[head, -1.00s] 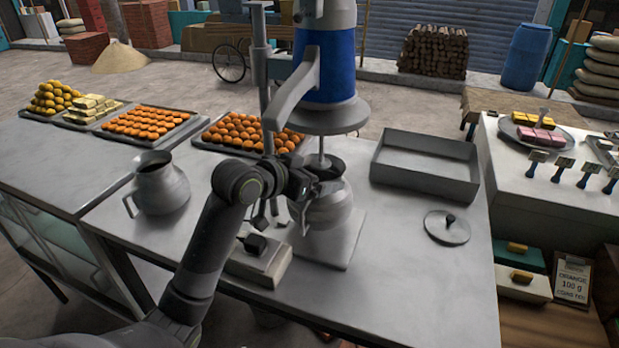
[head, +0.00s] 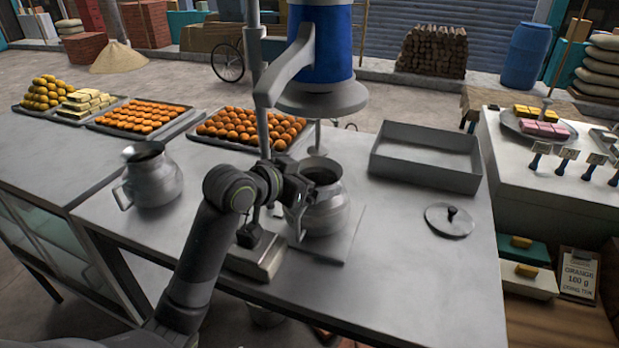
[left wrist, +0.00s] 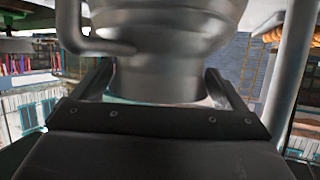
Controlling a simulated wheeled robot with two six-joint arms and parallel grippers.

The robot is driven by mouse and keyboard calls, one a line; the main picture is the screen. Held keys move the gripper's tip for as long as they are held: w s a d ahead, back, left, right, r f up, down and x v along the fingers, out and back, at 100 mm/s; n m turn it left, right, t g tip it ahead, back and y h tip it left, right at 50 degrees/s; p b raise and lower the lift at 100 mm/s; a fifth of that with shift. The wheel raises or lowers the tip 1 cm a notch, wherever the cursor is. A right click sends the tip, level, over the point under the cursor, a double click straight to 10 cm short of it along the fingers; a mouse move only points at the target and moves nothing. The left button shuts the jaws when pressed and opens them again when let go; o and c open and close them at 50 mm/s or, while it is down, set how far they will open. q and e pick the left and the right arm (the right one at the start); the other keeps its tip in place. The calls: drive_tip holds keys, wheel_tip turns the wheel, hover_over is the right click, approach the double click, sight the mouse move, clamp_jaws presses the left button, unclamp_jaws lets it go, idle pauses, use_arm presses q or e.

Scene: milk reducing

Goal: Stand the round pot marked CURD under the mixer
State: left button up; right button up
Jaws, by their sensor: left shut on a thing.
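A round grey metal pot (head: 326,215) with an open mouth is at the white base plate (head: 350,237) under the blue and grey mixer (head: 320,60). The mixer's thin shaft ends near the back of the pot's mouth. My left gripper (head: 299,192) is shut on the pot from the left. In the left wrist view the narrow part of the pot (left wrist: 160,75) is between the two fingers, with its handle at upper left. I cannot tell whether the pot rests on the plate. No CURD marking is readable. My right gripper is out of view.
A similar handled pot (head: 152,180) stands at left on the table. A shallow grey tray (head: 428,178) and a knobbed lid (head: 449,219) are at right. A small block (head: 252,257) sits beside the base plate. The table front right is clear.

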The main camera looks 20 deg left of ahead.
use_arm(q)
drive_tip(key=o, duration=1.7)
drive_tip(key=shift+f, duration=0.1)
drive_tip(key=b+v, duration=0.1)
drive_tip(key=v, duration=1.1)
drive_tip(key=shift+r, duration=0.3)
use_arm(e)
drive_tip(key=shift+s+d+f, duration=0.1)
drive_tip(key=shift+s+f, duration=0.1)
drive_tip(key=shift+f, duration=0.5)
use_arm(q)
drive_tip(key=shift+w, duration=0.1)
